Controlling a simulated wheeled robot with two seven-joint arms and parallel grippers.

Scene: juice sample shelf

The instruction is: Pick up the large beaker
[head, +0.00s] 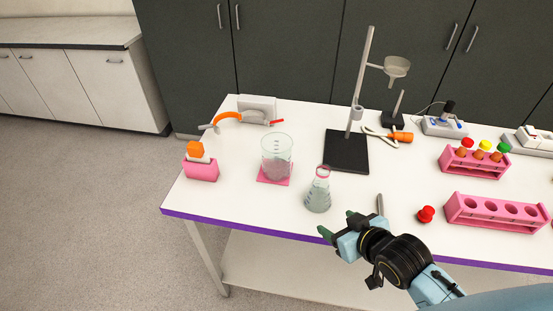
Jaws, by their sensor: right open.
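The large beaker (277,150) is a clear glass cylinder. It stands upright on a pink square mat (273,182) on the left half of the white table. My right gripper (336,224) is open and empty near the table's front edge, to the right of and nearer than the beaker. It is apart from the beaker. A conical flask (318,192) with a pink rim stands between the gripper and the beaker. My left gripper is not in view.
A pink holder with an orange-capped bottle (200,164) stands left of the beaker. A stand (347,155) with a funnel is behind right. A red stopper (426,214) and pink racks (494,213) are at right.

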